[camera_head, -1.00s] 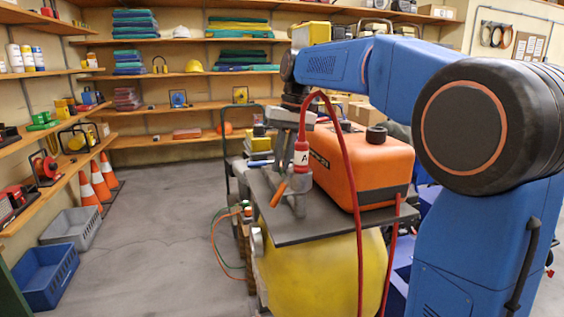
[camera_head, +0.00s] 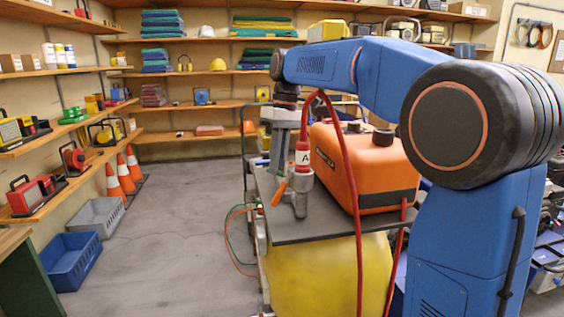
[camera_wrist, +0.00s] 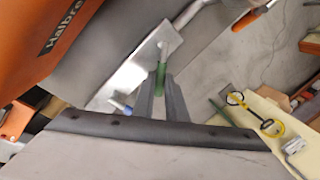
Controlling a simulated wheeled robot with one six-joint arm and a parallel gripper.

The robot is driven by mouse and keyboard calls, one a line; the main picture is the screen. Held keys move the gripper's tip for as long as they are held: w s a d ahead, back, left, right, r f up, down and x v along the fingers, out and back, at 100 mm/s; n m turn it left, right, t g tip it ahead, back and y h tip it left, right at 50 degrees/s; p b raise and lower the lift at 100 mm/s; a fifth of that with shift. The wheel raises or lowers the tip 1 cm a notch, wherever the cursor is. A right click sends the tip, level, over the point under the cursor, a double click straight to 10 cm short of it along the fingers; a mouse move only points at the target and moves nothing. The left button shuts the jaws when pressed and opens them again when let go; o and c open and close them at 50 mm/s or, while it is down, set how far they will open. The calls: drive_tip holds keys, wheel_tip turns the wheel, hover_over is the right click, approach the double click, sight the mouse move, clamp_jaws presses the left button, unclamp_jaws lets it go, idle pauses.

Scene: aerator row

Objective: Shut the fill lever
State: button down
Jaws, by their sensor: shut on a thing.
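In the wrist view a green-handled lever (camera_wrist: 160,78) stands at a bare metal plate (camera_wrist: 130,80). My gripper (camera_wrist: 162,92) has its two grey fingers on either side of the green handle and is shut on it. A blue handle (camera_wrist: 122,107) lies just left of the fingers, and an orange handle (camera_wrist: 248,18) is at the top right. I see no label showing which is the fill lever. In the head view my gripper (camera_head: 272,172) points down beside the red hose fitting marked A (camera_head: 302,155); its fingertips are hard to make out. An orange lever (camera_head: 279,193) sits below that fitting.
An orange machine (camera_head: 362,165) stands on a dark plate (camera_head: 325,229) above a yellow tank (camera_head: 330,275), close to my arm. Red hoses hang in front. Left are traffic cones (camera_head: 118,177), a blue crate (camera_head: 70,262) and a grey crate (camera_head: 97,215). The floor between is clear.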

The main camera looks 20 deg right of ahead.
drive_tip(key=n, duration=0.2)
drive_tip(key=s+a+n, duration=0.1)
drive_tip(key=a+n, duration=0.1)
drive_tip(key=n, duration=0.1)
drive_tip(key=shift+s+n+g+h, duration=0.3)
drive_tip(key=shift+g+h, duration=0.1)
drive_tip(key=shift+s+a+n+h, duration=0.2)
drive_tip(key=shift+s+n, duration=0.3)
drive_tip(key=shift+n, duration=0.7)
drive_tip(key=shift+s+a+n+h, duration=0.15)
drive_tip(key=shift+s+n, duration=0.3)
drive_tip(key=shift+n, duration=0.75)
drive_tip(key=c, duration=1.8)
unclamp_jaws()
drive_tip(key=shift+o, duration=0.2)
wheel_tip(320, 180, up, 12)
drive_tip(key=w, duration=0.2)
drive_tip(key=shift+f, duration=0.15)
